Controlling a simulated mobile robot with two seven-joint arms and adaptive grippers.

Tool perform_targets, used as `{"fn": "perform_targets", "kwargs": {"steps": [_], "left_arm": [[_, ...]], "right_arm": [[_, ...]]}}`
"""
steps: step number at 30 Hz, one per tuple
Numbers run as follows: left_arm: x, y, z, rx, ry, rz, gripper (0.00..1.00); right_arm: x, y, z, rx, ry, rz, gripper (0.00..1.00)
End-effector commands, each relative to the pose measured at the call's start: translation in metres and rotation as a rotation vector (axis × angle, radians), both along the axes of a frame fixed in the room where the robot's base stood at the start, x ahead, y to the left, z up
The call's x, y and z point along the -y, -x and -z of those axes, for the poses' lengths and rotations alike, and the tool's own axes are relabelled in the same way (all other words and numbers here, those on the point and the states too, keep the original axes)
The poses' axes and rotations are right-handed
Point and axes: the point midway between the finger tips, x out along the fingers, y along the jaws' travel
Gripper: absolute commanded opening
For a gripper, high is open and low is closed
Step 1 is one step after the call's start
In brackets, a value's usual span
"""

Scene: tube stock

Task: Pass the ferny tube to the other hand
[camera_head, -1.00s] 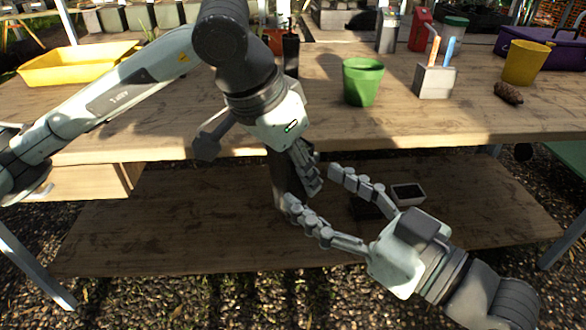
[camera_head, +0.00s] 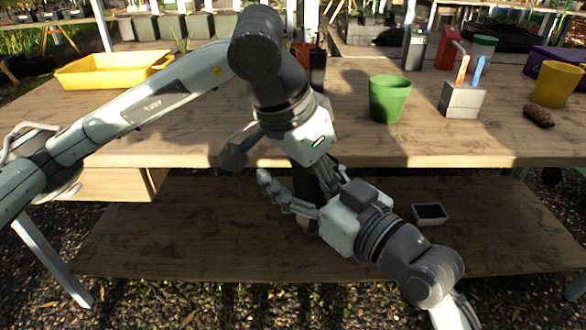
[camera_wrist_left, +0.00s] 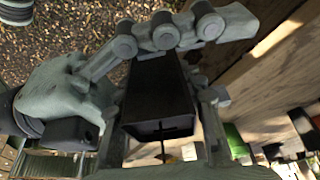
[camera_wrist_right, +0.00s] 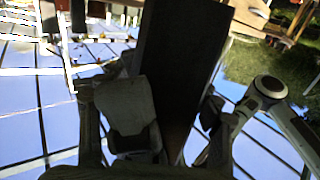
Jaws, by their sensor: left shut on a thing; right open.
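A tall dark tube (camera_head: 304,181) hangs below my left gripper (camera_head: 316,166) in the head view, in front of the table's edge. My left gripper is shut on it; the left wrist view shows the black tube (camera_wrist_left: 160,92) between its fingers. My right gripper (camera_head: 297,180) comes in from the lower right, open, with its fingers on either side of the tube. The tube also fills the middle of the right wrist view (camera_wrist_right: 182,60). Whether the right fingers touch it I cannot tell. No fern leaves are clearly visible.
On the table (camera_head: 220,110) stand a green pot (camera_head: 389,98), a grey holder (camera_head: 462,99) with two coloured handles, a yellow pot (camera_head: 556,84) and a yellow tray (camera_head: 115,67). A small dark-filled tray (camera_head: 430,214) lies on the lower shelf (camera_head: 180,235).

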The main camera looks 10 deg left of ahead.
Motion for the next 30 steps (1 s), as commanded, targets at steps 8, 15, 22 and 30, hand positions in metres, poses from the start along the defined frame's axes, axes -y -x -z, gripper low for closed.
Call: {"fn": "perform_targets", "kwargs": {"steps": [8, 15, 22, 30], "left_arm": [[0.0002, -0.0002, -0.0004, 0.001, 0.001, 0.000, 0.04], [0.0005, -0.0006, -0.0007, 0.002, 0.002, 0.000, 0.04], [0.0009, -0.0012, -0.0011, 0.005, 0.004, 0.000, 0.53], [0.0003, -0.0029, -0.0022, 0.008, 0.004, -0.004, 0.63]], "right_arm": [[0.0004, 0.0002, -0.0002, 0.000, -0.001, 0.000, 0.36], [-0.0006, 0.0013, -0.0003, -0.001, -0.002, -0.003, 0.07], [-0.0016, 0.0026, -0.0012, -0.001, -0.004, -0.006, 0.02], [-0.0024, 0.0036, -0.0004, -0.003, -0.004, -0.009, 0.00]]}}
